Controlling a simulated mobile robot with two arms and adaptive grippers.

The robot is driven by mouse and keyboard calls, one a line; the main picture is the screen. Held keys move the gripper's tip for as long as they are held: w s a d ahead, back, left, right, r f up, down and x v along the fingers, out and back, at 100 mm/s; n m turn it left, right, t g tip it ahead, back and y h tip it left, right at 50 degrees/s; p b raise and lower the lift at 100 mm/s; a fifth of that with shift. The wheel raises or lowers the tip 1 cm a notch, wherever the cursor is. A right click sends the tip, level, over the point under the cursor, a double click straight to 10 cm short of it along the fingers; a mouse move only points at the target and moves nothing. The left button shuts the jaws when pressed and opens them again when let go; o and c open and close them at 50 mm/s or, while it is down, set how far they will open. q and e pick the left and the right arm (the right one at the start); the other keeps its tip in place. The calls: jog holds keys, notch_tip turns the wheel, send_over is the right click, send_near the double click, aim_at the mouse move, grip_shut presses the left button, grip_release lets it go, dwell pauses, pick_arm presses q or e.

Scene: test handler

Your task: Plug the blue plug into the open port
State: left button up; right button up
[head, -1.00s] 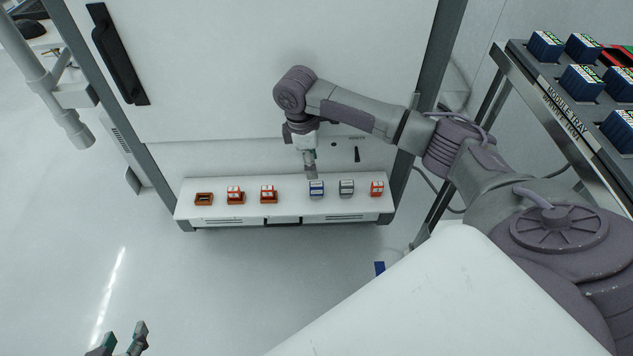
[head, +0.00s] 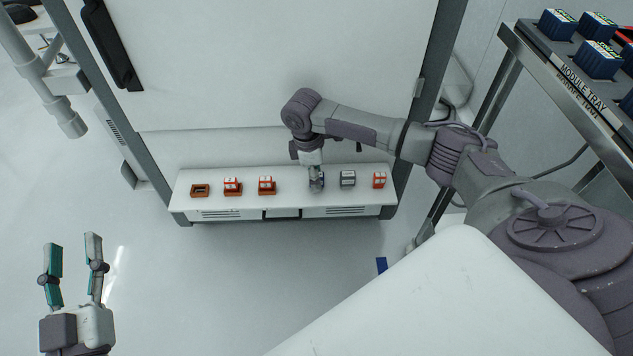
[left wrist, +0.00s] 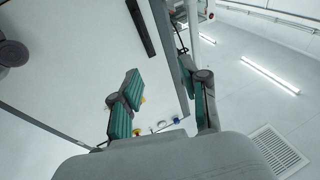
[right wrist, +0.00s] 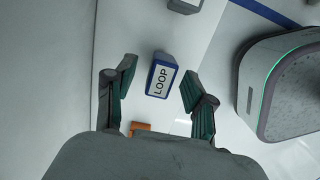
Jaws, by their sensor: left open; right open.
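The blue plug, labelled LOOP, shows in the right wrist view (right wrist: 163,78) between the fingers of my right gripper. The fingers are open and stand apart on both sides of it; contact is not visible. In the head view my right gripper (head: 316,184) is over the white shelf and hides most of the blue plug. The open port (head: 200,190) is an orange socket with a dark empty opening at the shelf's left end. My left gripper (head: 73,242) is open and empty, low at the left, away from the shelf.
Two orange sockets hold red-and-white plugs (head: 232,187) (head: 267,186) between the open port and my right gripper. A grey plug (head: 347,179) and a red plug (head: 379,180) stand to the right on the shelf (head: 295,185). A module tray (head: 560,75) with blue modules is at far right.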

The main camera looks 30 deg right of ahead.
notch_tip(320, 180, down, 2)
jog(key=shift+s+d+f+b, duration=0.1)
jog(key=shift+s+d+b, duration=0.05)
jog(key=shift+b, duration=0.2)
pick_arm(q)
jog(key=r+t, duration=0.1)
jog(key=r, duration=0.1)
jog(key=s+r+t+h, duration=0.1)
jog(key=r, duration=0.1)
jog(key=shift+s+d+t, duration=0.15)
jog(key=shift+s+t, duration=0.05)
jog(key=shift+t, duration=0.1)
pick_arm(e)
grip_shut()
